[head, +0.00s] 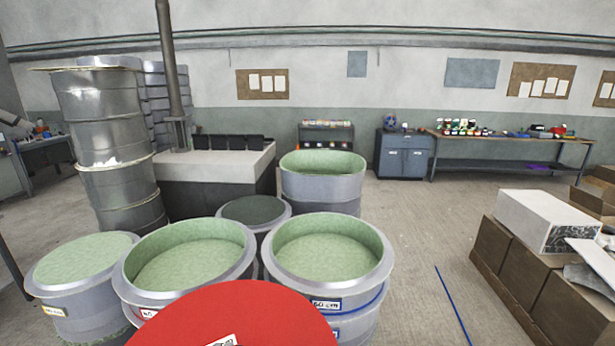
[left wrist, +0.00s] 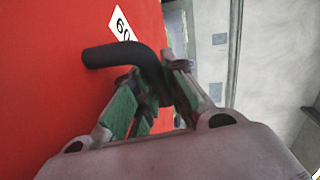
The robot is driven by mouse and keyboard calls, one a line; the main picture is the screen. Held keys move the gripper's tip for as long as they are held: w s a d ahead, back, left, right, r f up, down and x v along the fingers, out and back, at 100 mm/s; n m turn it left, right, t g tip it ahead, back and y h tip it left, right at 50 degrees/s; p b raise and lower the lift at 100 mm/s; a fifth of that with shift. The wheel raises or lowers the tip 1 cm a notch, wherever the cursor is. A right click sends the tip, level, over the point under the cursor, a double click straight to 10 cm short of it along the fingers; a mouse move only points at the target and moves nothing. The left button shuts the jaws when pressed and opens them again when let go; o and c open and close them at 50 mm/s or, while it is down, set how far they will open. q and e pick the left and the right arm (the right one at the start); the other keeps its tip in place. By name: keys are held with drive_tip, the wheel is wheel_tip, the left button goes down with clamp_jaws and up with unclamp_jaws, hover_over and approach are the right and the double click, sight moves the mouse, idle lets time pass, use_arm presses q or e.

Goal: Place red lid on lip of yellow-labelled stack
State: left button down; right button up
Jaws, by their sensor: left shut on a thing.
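The red lid (head: 240,318) fills the bottom middle of the head view, in front of the mould stacks and hiding part of them. In the left wrist view the lid (left wrist: 50,80) has a white label and a black bent handle (left wrist: 120,55). My left gripper (left wrist: 152,88) is shut on that handle with its green-padded fingers. The yellow-labelled stack (head: 40,290) stands at the far left of the front group, with a grey lip around a green top. The lid is to its right and apart from it in the picture. My right gripper is not in view.
A red-labelled mould (head: 122,285) and a blue-labelled stack (head: 375,275) stand to the right of the yellow-labelled one. A dark-topped drum (head: 240,225) and a tall mould (head: 330,190) are behind. Brown boxes (head: 500,255) are at right. The floor (head: 420,230) between is mostly clear.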

use_arm(q)
drive_tip(key=shift+f+b, duration=0.4)
drive_tip(key=shift+b, duration=0.05)
drive_tip(key=shift+f+b, duration=1.15)
drive_tip(key=shift+f, duration=0.15)
idle(1.3)
